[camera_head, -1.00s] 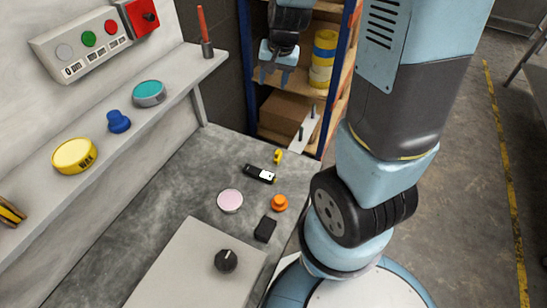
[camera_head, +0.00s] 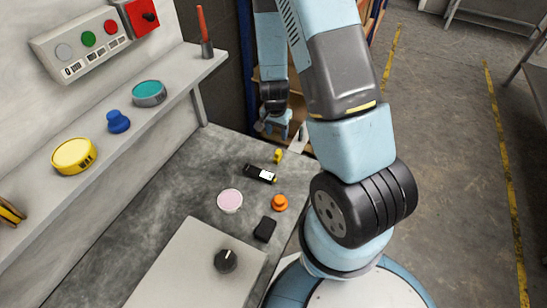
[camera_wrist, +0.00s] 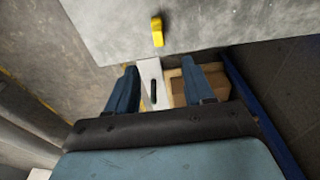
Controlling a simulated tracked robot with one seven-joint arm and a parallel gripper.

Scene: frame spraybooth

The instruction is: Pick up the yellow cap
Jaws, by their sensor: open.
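A small yellow piece, which I take for the yellow cap (camera_head: 277,156), lies on the grey worktop near its far edge. It also shows in the wrist view (camera_wrist: 157,30), at the top centre, beyond my fingertips. My gripper (camera_head: 278,130) is beyond that edge, behind the yellow piece in the head view. In the wrist view my gripper (camera_wrist: 159,66) has its two blue fingers apart with nothing held between them. The yellow piece is apart from the fingers.
Near the yellow piece on the worktop (camera_head: 185,180) are a black device (camera_head: 260,173), an orange knob (camera_head: 280,202), a pink disc (camera_head: 230,200) and a black block (camera_head: 265,229). A shelf at left holds a wax tin (camera_head: 74,155). A cardboard box (camera_wrist: 178,88) shows below.

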